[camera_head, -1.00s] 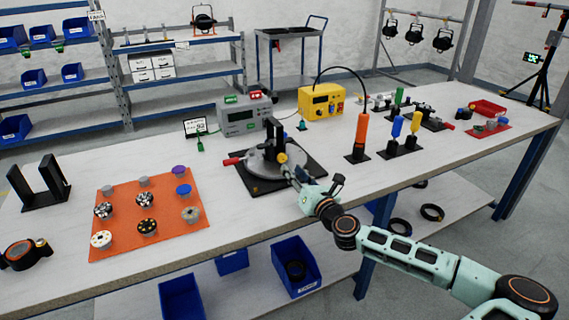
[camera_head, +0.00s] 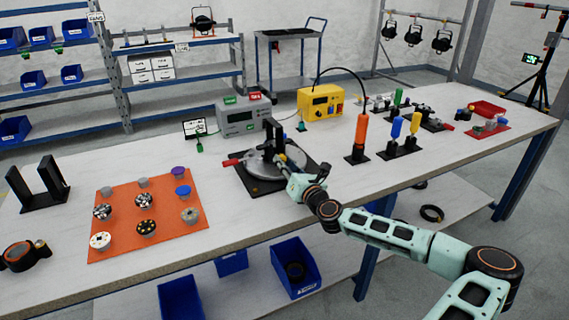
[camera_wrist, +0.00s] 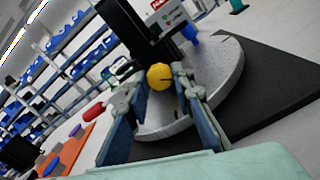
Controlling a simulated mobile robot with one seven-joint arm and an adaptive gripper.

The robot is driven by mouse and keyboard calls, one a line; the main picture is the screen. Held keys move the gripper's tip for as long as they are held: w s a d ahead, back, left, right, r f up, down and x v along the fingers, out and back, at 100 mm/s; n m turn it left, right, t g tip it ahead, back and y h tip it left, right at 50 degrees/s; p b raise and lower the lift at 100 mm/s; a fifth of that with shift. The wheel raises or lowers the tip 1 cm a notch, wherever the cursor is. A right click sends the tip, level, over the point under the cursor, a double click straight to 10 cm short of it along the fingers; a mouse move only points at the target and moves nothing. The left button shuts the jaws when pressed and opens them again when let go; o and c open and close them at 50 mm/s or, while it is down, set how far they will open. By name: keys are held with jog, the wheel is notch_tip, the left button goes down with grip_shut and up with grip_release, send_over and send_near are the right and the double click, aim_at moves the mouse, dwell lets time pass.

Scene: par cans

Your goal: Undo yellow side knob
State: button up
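The yellow side knob (camera_wrist: 160,77) sits on the side of a black upright clamp (camera_wrist: 128,25), which stands on a round grey disc (camera_wrist: 226,84). My gripper (camera_wrist: 161,84) points at it, with one finger on each side of the knob. The fingers are apart, and the knob shows between their tips; I cannot tell if either tip touches it. In the head view my gripper (camera_head: 284,163) reaches the clamp (camera_head: 273,135) from the right and hides the knob. The disc (camera_head: 257,168) rests on a black base plate (camera_head: 262,186).
A red handle (camera_head: 232,161) sticks out left of the disc. An orange mat (camera_head: 120,245) with several knobs lies to the left. A grey device (camera_head: 240,117) and a yellow device (camera_head: 318,103) stand behind. An orange tool (camera_head: 361,131) stands upright to the right.

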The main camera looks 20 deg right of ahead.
grip_shut()
jog(key=n+b, duration=0.2)
jog(key=n, duration=0.1)
jog(key=shift+f+n, duration=0.15)
jog(key=shift+n, duration=0.25)
jog(key=n+b, duration=0.2)
jog(key=n, duration=0.3)
jog(key=shift+b, duration=0.35)
jog(key=shift+n, duration=0.4)
jog(key=o, duration=0.5)
grip_release()
jog(key=shift+o, duration=0.2)
